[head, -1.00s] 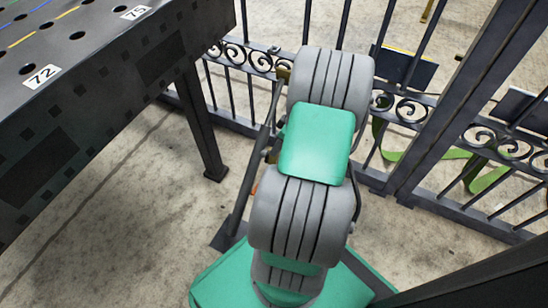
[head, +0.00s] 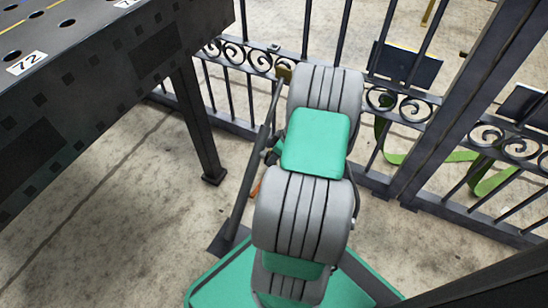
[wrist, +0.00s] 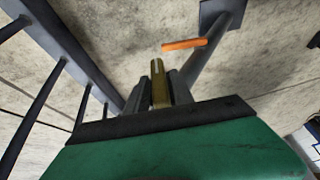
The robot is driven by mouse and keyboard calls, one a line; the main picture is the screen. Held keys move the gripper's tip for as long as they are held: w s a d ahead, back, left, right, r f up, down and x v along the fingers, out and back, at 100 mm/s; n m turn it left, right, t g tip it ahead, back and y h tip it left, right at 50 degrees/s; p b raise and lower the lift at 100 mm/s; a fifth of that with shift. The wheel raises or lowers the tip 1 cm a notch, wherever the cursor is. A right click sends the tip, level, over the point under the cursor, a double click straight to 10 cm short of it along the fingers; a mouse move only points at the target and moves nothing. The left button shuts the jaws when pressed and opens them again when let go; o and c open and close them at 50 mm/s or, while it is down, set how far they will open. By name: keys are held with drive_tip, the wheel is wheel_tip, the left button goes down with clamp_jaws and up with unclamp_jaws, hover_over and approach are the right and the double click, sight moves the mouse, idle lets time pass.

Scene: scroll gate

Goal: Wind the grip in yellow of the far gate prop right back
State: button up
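The far gate prop (head: 250,165) is a dark slanted bar. It runs from the gate down to a foot plate on the floor, left of my arm. In the wrist view the yellow grip (wrist: 158,82) is a short upright brass-yellow piece. The two dark fingers of my gripper (wrist: 160,90) stand close on either side of it and look shut on it. An orange piece (wrist: 184,43) sticks out beside the prop bar, just beyond the fingers. In the head view my arm hides my gripper and most of the grip.
A black iron gate with scrolls (head: 240,58) runs across the back, with a thick dark post (head: 465,105) on the right. A dark perforated table (head: 110,75) stands left. Green strapping (head: 460,157) lies behind the gate. The concrete floor left of the prop is clear.

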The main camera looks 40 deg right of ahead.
clamp_jaws()
idle(0.5)
drive_tip(key=y+p, duration=0.1)
drive_tip(key=y, duration=0.1)
drive_tip(key=m+g+y+p, duration=0.1)
drive_tip(key=shift+d+y, duration=0.2)
drive_tip(key=shift+y, duration=0.2)
drive_tip(key=shift+f+g+y+p, duration=0.1)
drive_tip(key=shift+g+y+p, duration=0.3)
drive_tip(key=shift+y+p, duration=0.65)
drive_tip(key=shift+m+y, duration=0.4)
drive_tip(key=shift+y, duration=0.25)
drive_tip(key=shift+w, duration=0.1)
drive_tip(key=shift+o, duration=1.5)
unclamp_jaws()
